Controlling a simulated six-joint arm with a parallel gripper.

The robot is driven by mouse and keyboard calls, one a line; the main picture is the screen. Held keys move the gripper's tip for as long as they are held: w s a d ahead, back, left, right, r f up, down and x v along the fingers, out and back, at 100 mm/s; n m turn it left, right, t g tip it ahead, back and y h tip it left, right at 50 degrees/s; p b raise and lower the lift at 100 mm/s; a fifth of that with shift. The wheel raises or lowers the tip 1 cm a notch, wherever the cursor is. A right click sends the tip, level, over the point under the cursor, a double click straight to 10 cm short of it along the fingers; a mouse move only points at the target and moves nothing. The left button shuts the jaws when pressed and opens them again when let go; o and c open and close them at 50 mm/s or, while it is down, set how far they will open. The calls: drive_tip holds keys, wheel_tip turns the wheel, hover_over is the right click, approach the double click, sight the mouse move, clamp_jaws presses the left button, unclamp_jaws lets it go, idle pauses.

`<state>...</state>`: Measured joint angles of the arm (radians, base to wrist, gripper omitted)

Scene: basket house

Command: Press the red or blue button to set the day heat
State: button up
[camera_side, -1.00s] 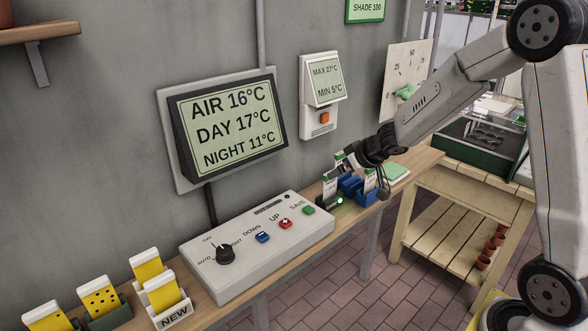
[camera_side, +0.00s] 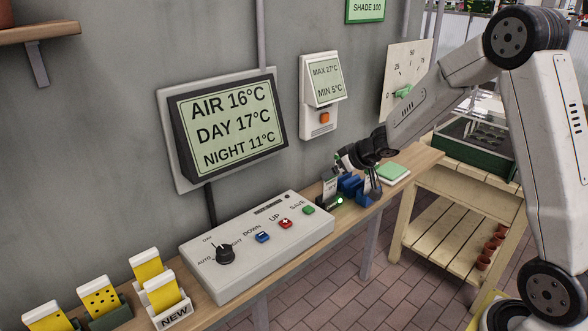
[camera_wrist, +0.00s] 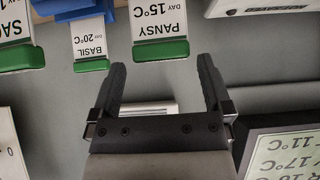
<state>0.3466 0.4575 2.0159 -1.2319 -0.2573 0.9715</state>
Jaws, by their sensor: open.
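The white control box (camera_side: 222,279) lies on the wooden shelf with a blue DOWN button (camera_side: 263,237), a red UP button (camera_side: 285,223), a green SAVE button (camera_side: 309,210) and a black knob (camera_side: 225,254). The wall display (camera_side: 226,127) reads AIR 16°C, DAY 17°C, NIGHT 11°C. My gripper (camera_side: 357,176) is open, right of the box, over the blue card holder (camera_side: 350,187). In the wrist view my gripper's fingers (camera_wrist: 161,75) are apart with nothing held. The PANSY DAY 15°C card (camera_wrist: 160,22) and BASIL 20°C card (camera_wrist: 88,40) appear upside down beyond them.
Yellow cards (camera_side: 146,266) stand in holders at the lower left, one marked NEW. A thermostat with an orange button (camera_side: 325,118) and a dial plate (camera_side: 408,72) hang on the wall. A green-topped pad (camera_side: 392,172) lies right of my gripper.

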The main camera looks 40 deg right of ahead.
sight(330, 189)
drive_tip(key=shift+x, duration=2.6)
drive_tip(key=c, duration=1.1)
drive_tip(key=shift+r, duration=0.2)
